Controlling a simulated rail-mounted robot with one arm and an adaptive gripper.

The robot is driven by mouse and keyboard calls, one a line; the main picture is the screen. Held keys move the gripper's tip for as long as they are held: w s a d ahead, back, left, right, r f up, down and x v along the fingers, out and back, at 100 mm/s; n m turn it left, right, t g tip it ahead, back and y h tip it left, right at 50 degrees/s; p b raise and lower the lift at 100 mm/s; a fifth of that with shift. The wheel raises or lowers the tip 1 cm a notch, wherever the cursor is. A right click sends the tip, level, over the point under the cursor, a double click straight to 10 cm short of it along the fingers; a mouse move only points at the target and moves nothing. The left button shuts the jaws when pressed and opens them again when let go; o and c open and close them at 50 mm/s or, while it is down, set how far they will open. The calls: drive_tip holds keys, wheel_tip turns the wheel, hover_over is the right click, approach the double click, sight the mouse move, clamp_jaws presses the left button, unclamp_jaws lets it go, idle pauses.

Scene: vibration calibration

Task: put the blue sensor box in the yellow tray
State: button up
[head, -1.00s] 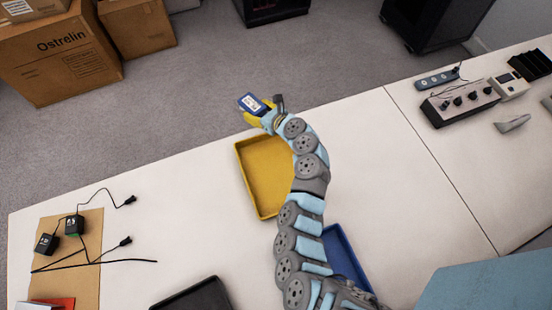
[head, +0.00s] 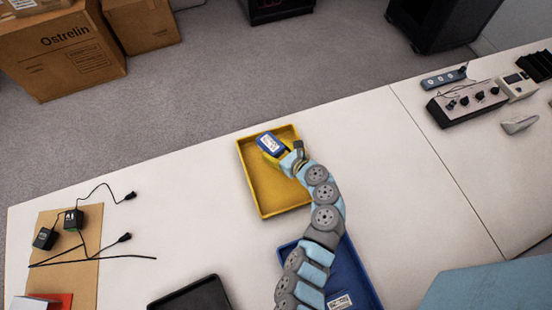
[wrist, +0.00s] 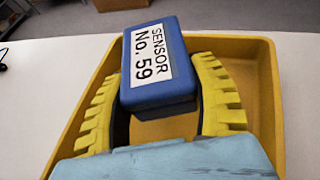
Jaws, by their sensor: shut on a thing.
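The blue sensor box (head: 270,143) has a white label and shows in the head view over the far part of the yellow tray (head: 262,195). My gripper (head: 277,150) is shut on it. In the wrist view the blue sensor box (wrist: 158,95), labelled "SENSOR No. 59", sits between the two yellow ribbed fingers of my gripper (wrist: 160,100). The walls of the yellow tray (wrist: 262,75) surround it in that view. I cannot tell whether the box touches the tray floor. My arm hides part of the tray's right side.
A blue tray (head: 352,275) lies partly under my arm, and a black tray (head: 192,297) is at the front. Chargers with cables (head: 74,220) lie on a brown board at left. A grey control box (head: 467,103) stands at right.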

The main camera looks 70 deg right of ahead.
drive_tip(key=shift+s+a+f, duration=0.3)
drive_tip(key=shift+s+f, duration=0.05)
drive_tip(key=shift+f, duration=0.2)
drive_tip(key=shift+s+a+f+b, duration=0.15)
drive_tip(key=shift+f+b, duration=0.35)
drive_tip(key=shift+f, duration=1.2)
drive_tip(key=shift+f, duration=0.15)
drive_tip(key=o, duration=1.2)
drive_tip(key=shift+o, duration=0.2)
drive_tip(key=shift+s+a+r, duration=0.2)
drive_tip(key=shift+s+r, duration=0.2)
drive_tip(key=shift+s, duration=0.05)
drive_tip(key=p+v, duration=0.1)
drive_tip(key=v, duration=1)
drive_tip(key=shift+w+a+f, duration=0.1)
